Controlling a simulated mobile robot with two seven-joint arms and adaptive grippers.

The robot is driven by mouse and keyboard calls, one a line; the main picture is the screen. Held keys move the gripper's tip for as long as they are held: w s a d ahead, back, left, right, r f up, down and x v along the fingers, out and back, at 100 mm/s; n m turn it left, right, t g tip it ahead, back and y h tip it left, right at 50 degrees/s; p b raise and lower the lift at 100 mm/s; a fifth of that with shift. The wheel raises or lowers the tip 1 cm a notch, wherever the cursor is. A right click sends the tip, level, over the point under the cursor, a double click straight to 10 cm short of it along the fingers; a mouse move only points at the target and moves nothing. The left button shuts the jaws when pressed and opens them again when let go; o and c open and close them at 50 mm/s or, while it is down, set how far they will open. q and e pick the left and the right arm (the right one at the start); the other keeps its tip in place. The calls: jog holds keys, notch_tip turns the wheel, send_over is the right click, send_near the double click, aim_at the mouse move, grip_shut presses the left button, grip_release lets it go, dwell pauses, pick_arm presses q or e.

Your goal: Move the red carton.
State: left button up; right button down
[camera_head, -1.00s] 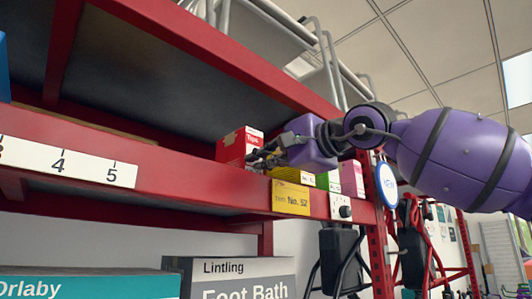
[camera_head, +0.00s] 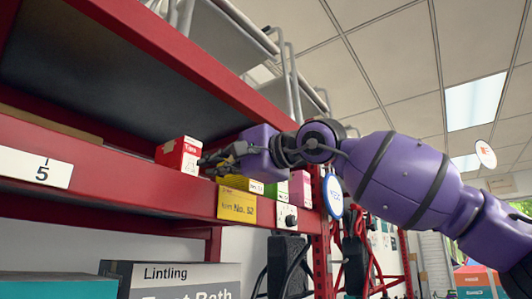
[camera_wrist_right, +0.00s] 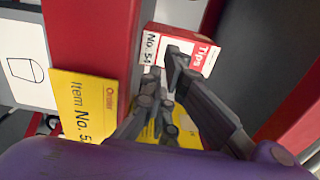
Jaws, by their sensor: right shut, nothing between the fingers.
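The red carton (camera_head: 179,154), with a white lower part, stands on the red shelf near its front edge in the head view. In the right wrist view the carton (camera_wrist_right: 183,46) shows at the top with the words "Tips" and "No. 54". My right gripper (camera_head: 206,163) is shut and empty, its fingertips just right of the carton. In the wrist view the closed fingertips (camera_wrist_right: 166,72) overlap the carton's near side; I cannot tell whether they touch it. My left gripper is not in view.
A yellow carton (camera_head: 238,182), a green carton (camera_head: 277,190) and a pink carton (camera_head: 300,189) stand right of the red one, under my right gripper. A yellow label (camera_head: 237,204) hangs on the shelf beam (camera_head: 130,184).

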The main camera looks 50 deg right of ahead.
pick_arm(q)
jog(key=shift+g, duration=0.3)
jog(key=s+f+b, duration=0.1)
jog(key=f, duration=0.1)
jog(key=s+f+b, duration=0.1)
jog(key=b, duration=0.1)
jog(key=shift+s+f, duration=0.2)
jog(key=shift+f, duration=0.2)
pick_arm(e)
jog(key=s, duration=1)
jog(key=shift+s+d, duration=0.35)
jog(key=shift+d, duration=0.1)
jog(key=shift+s+r, duration=0.1)
jog(key=shift+s, duration=0.05)
